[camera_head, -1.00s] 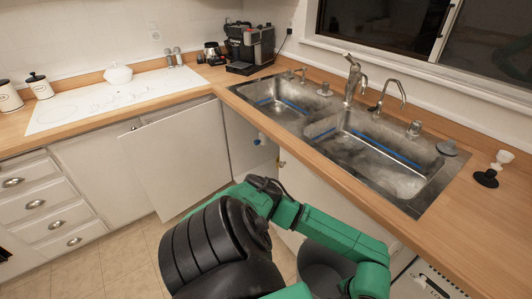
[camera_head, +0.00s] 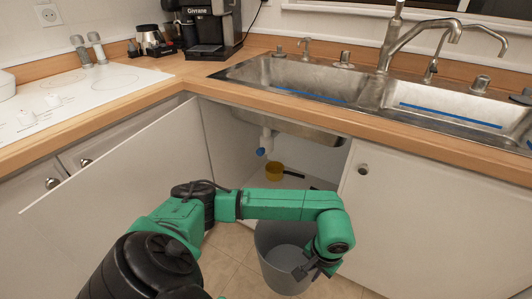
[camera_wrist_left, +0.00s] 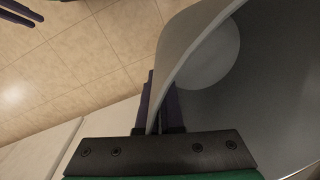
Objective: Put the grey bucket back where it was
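The grey bucket (camera_head: 277,262) hangs upright in front of the open cabinet under the sink, below my left forearm. My left gripper (camera_head: 312,268) is at the bucket's right side in the head view, partly hidden by its wrist. In the left wrist view, the fingers of my left gripper (camera_wrist_left: 158,105) are closed on the rim, one on each side of the wall of the grey bucket (camera_wrist_left: 275,95). Two dark purple bars (camera_wrist_left: 18,12) at the top left of that view look like fingers of my right gripper; their state is unclear.
The left cabinet door (camera_head: 130,170) stands open; the right door (camera_head: 425,220) is shut. The counter edge (camera_head: 330,122) and sink (camera_head: 290,80) are above. Tiled floor (camera_head: 235,245) lies below.

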